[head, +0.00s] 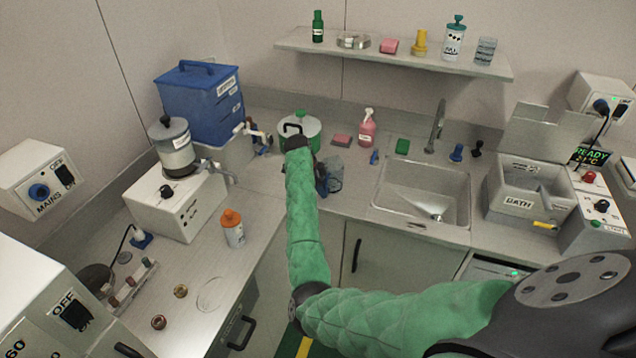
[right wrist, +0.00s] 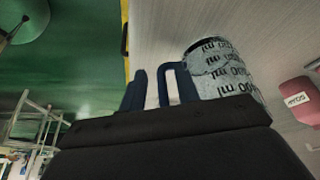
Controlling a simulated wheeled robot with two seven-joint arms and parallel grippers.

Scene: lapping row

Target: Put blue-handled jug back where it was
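The blue-handled jug (head: 335,173) is a clear measuring jug on or just above the back counter, left of the sink, partly hidden by my right arm. In the right wrist view the jug (right wrist: 222,72) shows ml markings and its dark blue handle (right wrist: 166,82). My right gripper (head: 321,181) is at the handle side of the jug. In the right wrist view, dark finger shapes (right wrist: 150,92) are close beside the handle. I cannot tell whether they grip it. A thin ring outline (head: 213,294) marks the left counter. My left gripper is not in view.
A white-lidded green pot (head: 300,127), pink bottle (head: 367,128) and sink (head: 425,190) are near the jug. The counter between bottle and jug looks clear.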

